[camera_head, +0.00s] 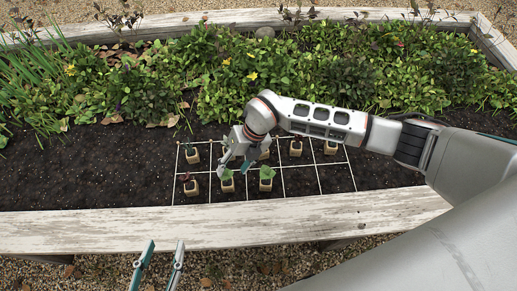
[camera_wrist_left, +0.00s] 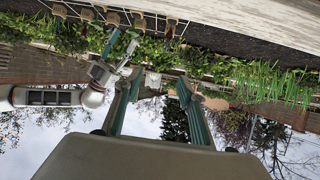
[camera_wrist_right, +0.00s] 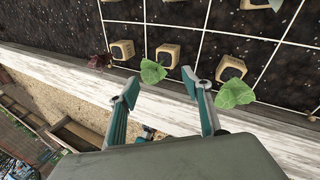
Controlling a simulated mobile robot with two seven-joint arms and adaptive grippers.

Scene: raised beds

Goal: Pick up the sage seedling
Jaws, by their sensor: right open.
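Several small seedlings in pale square pots stand in a white string grid on dark soil. I cannot tell for sure which is sage. One green, leafy seedling (camera_head: 228,174) is just below my right gripper (camera_head: 233,168); its leaf (camera_wrist_right: 153,72) shows between the open fingers (camera_wrist_right: 160,88) in the right wrist view. Another green seedling (camera_head: 266,172) stands to its right, also seen beside the right finger (camera_wrist_right: 236,93). A dark reddish seedling (camera_head: 190,178) stands to the left. My right gripper is empty. My left gripper (camera_head: 165,244) is open and empty in front of the bed.
A weathered white board (camera_head: 130,230) edges the bed's near side. More pots stand in the grid's back row, including one with a dark plant (camera_head: 295,147). Dense green plants (camera_head: 330,75) fill the rear. Bare soil (camera_head: 80,170) lies left of the grid.

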